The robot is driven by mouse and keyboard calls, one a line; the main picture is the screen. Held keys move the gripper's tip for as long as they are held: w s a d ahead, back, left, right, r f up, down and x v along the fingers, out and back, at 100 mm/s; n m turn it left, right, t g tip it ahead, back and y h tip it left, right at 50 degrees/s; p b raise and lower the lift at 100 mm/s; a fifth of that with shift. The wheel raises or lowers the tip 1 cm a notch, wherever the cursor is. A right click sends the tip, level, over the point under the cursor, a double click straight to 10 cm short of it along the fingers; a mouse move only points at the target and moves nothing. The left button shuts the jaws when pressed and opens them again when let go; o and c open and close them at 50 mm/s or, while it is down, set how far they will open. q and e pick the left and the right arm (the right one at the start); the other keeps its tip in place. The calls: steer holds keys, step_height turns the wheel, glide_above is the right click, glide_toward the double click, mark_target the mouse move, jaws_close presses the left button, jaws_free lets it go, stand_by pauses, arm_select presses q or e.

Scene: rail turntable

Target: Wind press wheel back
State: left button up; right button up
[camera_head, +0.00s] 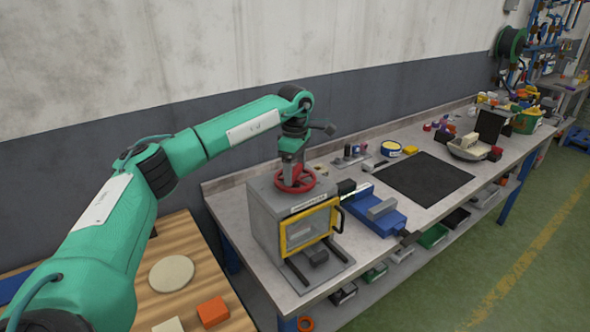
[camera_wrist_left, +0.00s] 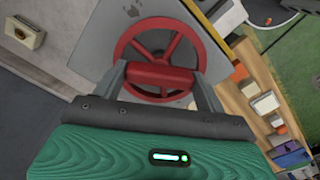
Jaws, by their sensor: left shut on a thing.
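The press (camera_head: 262,213) is a grey box with a yellow-framed front (camera_head: 310,224) on the near end of the workbench. Its red press wheel (camera_head: 296,180) lies flat on top. My left gripper (camera_head: 293,172) reaches down onto the wheel from above. In the left wrist view the red wheel (camera_wrist_left: 159,43) shows its rim and spokes, and my left gripper (camera_wrist_left: 160,76) is shut on a red bar of the wheel between its fingers. Part of the wheel is hidden behind the gripper. My right gripper is not in view.
A blue vise (camera_head: 376,214) stands right of the press, with a black mat (camera_head: 424,179) beyond it. Small tools stand behind. A wooden table (camera_head: 190,236) with a round disc (camera_head: 171,273) and an orange block (camera_head: 213,312) is at the lower left. The wall runs behind the bench.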

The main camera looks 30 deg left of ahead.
arm_select(q)
steer(key=n, duration=0.3)
steer(key=shift+n, duration=0.4)
steer(key=n, duration=0.3)
steer(key=shift+n+b, duration=0.3)
steer(key=n, duration=0.3)
steer(key=shift+r+n, duration=0.1)
steer(key=shift+n, duration=0.2)
steer(key=n, duration=1.6)
steer(key=shift+n, duration=0.6)
steer(key=o, duration=1)
